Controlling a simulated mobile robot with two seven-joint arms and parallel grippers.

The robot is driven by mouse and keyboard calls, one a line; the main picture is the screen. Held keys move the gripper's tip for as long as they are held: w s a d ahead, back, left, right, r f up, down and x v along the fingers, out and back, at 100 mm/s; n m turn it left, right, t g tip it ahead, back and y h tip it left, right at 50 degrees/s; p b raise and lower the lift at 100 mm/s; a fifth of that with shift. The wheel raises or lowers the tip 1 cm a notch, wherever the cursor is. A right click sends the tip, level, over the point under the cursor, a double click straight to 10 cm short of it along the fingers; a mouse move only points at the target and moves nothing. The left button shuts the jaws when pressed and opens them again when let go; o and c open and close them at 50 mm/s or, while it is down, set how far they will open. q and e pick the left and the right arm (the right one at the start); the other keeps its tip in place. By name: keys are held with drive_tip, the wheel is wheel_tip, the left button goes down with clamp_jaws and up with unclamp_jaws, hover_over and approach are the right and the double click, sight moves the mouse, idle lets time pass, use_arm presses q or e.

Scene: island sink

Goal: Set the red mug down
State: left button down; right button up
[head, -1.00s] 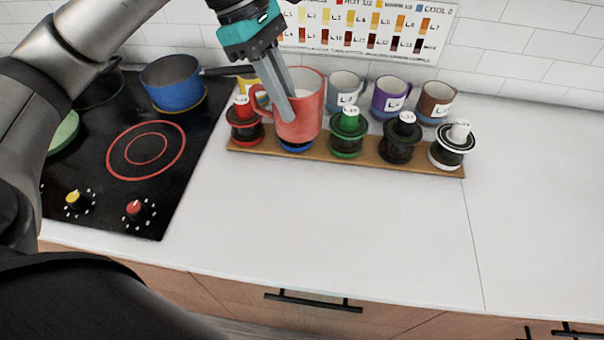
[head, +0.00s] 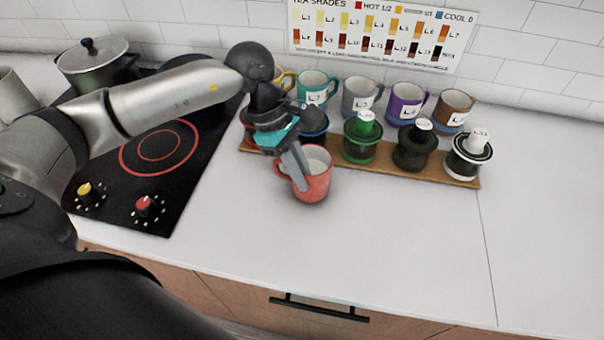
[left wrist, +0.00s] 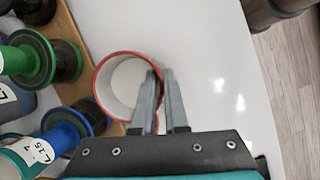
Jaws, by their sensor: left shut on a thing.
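The red mug (head: 315,182), cream inside, is upright on or just above the white counter, in front of the wooden rack. I cannot tell whether its base touches. Its handle points left. My left gripper (head: 299,180) reaches down from above and is shut on the mug's wall at the left side of the rim. In the left wrist view the mug's rim (left wrist: 98,78) shows from above, with the gripper's fingers (left wrist: 158,80) pinching its wall, one inside and one outside. My right gripper is not in view.
The wooden rack (head: 462,181) with several lidded jars, such as the green one (head: 361,140), stands just behind the mug. Several labelled mugs stand behind it, including a purple one (head: 404,103). The black cooktop (head: 150,205) is to the left. The counter (head: 390,240) is clear in front and right.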

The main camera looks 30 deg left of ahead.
use_arm(q)
drive_tip(key=shift+f, duration=0.2)
drive_tip(key=shift+f, duration=0.2)
drive_tip(key=c, duration=0.9)
unclamp_jaws()
drive_tip(key=shift+c, duration=0.2)
drive_tip(key=shift+r, duration=0.1)
